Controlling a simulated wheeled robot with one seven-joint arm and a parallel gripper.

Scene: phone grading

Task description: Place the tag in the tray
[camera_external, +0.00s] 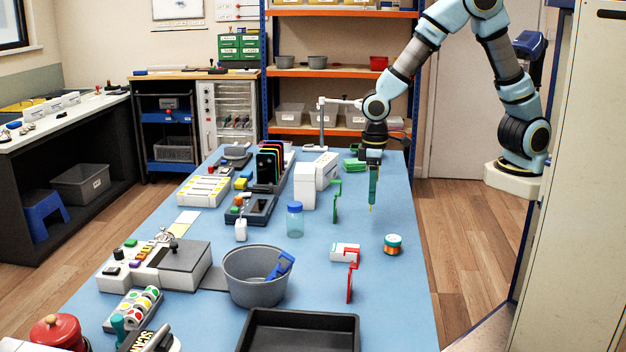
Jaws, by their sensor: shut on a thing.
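My gripper (373,157) points straight down over the right back part of the blue table. It is shut on a slim teal-green piece (373,186) with a small yellow tip, which hangs upright below the jaws. Whether this piece is the tag, I cannot tell at this size. The dark tray (246,335) lies at the front edge of the picture, far in front of my gripper. Its visible floor is empty, and its near part is cut off by the frame.
A grey bucket (238,285) with a blue item stands behind the tray. A red stand (350,283), a white box (340,256), a teal-and-copper spool (392,244) and a green stand (336,205) stand between gripper and tray. A blue-capped jar (295,222) is further left.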

